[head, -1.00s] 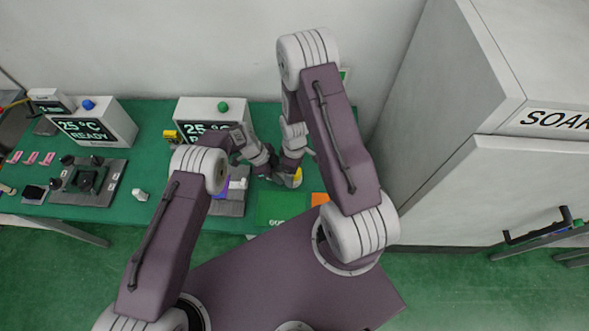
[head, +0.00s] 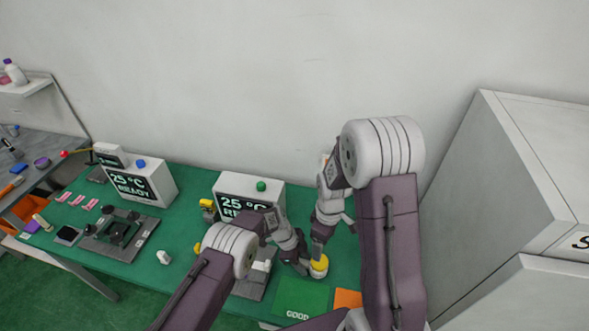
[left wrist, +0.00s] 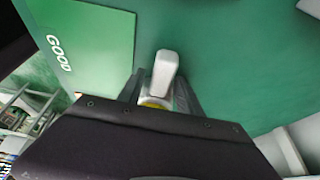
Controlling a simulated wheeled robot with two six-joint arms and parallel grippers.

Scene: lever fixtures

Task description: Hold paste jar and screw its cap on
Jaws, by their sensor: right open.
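The paste jar (head: 318,274) stands near the back edge of the green GOOD mat, with a round yellow cap (head: 320,264) at its top. I cannot tell how tightly the cap sits. My left gripper (head: 305,267) is low at the jar's left side. In the left wrist view its fingers (left wrist: 158,100) lie on both sides of the jar, closed on it; only a bit of yellow shows. My right gripper (head: 317,250) points down just above the cap, its jaws open. A pale grey piece in the left wrist view, probably its finger, covers much of the jar.
The green GOOD mat (head: 300,298) and an orange mat (head: 347,299) lie in front. A display box (head: 250,190) stands behind my left arm. A black fixture (head: 118,232) and a small white piece (head: 163,257) are further left. A large grey cabinet (head: 520,180) stands right.

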